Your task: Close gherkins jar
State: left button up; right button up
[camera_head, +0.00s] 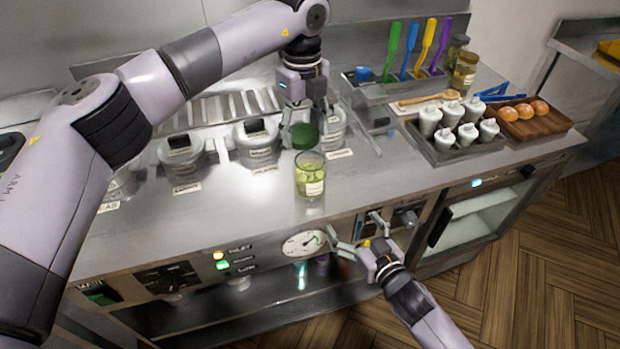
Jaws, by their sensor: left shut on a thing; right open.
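The gherkins jar (310,180) is a clear glass with green contents and a pale label. It stands upright and uncovered on the steel counter near its front edge. My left gripper (301,125) is shut on a dark green lid (304,137). It holds the lid above and slightly behind the jar's mouth, apart from the rim as far as I can tell. My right gripper (357,246) is open and empty in front of the counter's front panel, below and right of the jar.
Lidded tubs (256,140) stand in a row behind the jar. The counter (240,212) left of the jar is clear.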

aim_at(309, 174)
pick_arm(q)
jog(key=n, duration=0.1)
jog(key=d+r+n, duration=0.1)
jog(key=n, duration=0.1)
jog(key=w+n, duration=0.1)
jog(key=shift+w+d+r+n, duration=0.1)
jog(key=shift+d+r+n, duration=0.2)
jog(key=shift+n, duration=0.1)
pick_arm(e)
jog(key=a+r+y, duration=0.1)
jog(key=r, duration=0.1)
jog(key=a+r+n+y, duration=0.1)
jog(key=r, duration=0.2)
jog(key=a+r+n+y, duration=0.1)
jog(key=a+r, duration=0.1)
jog(key=shift+r+t+y, duration=0.15)
jog(key=shift+t+y, duration=0.15)
jog(key=shift+y, duration=0.1)
jog(key=x, duration=1.2)
jog(key=shift+c, duration=0.2)
jog(key=c, duration=1.7)
pick_arm(q)
jog(key=shift+f, duration=2.5)
